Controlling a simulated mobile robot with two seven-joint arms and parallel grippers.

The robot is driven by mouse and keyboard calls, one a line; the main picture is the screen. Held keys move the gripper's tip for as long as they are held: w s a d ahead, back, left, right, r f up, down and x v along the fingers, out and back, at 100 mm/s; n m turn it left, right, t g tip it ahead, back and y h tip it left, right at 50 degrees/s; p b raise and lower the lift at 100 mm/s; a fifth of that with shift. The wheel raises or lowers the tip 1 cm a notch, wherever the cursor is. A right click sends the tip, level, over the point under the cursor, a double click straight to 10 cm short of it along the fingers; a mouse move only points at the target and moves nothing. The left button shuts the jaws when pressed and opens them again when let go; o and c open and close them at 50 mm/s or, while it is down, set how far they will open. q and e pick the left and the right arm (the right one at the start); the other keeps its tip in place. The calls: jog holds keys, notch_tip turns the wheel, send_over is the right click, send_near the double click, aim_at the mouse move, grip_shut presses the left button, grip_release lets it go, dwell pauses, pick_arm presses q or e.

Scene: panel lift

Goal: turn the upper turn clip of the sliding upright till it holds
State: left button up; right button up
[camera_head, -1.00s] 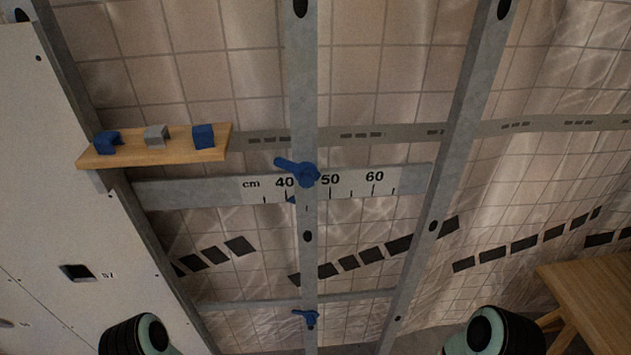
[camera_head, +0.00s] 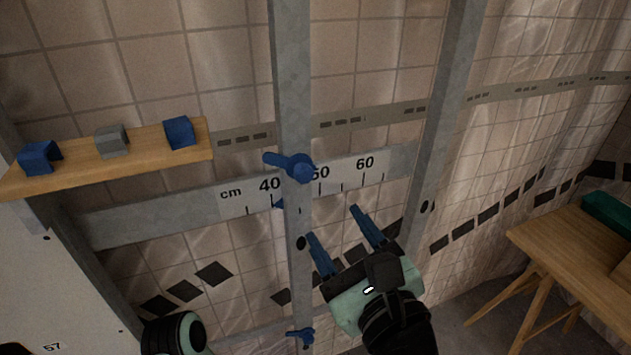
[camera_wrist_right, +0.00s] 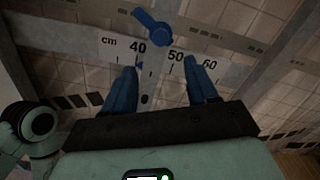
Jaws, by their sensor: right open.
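The upper turn clip (camera_head: 291,166) is blue, with its lever pointing left and slightly up. It sits on the sliding upright (camera_head: 293,90) where that crosses the cm scale (camera_head: 340,175), between the 40 and 50 marks. The clip also shows at the top of the right wrist view (camera_wrist_right: 153,28). My right gripper (camera_head: 340,223) is open and empty, below and right of the clip, its blue fingers pointing up toward the scale. In the right wrist view its fingers (camera_wrist_right: 164,85) are apart, with the clip beyond them. My left gripper is out of view.
A lower blue clip (camera_head: 301,337) sits further down the upright. A wooden shelf (camera_head: 70,172) with two blue blocks and a grey one is at left. A fixed upright (camera_head: 437,130) stands right of the sliding one. A wooden table (camera_head: 575,240) is at lower right.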

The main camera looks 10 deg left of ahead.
aim_at(305, 177)
jog(key=x, duration=1.3)
jog(key=shift+w, duration=0.15)
jog(key=shift+c, duration=0.3)
jog(key=c, duration=1)
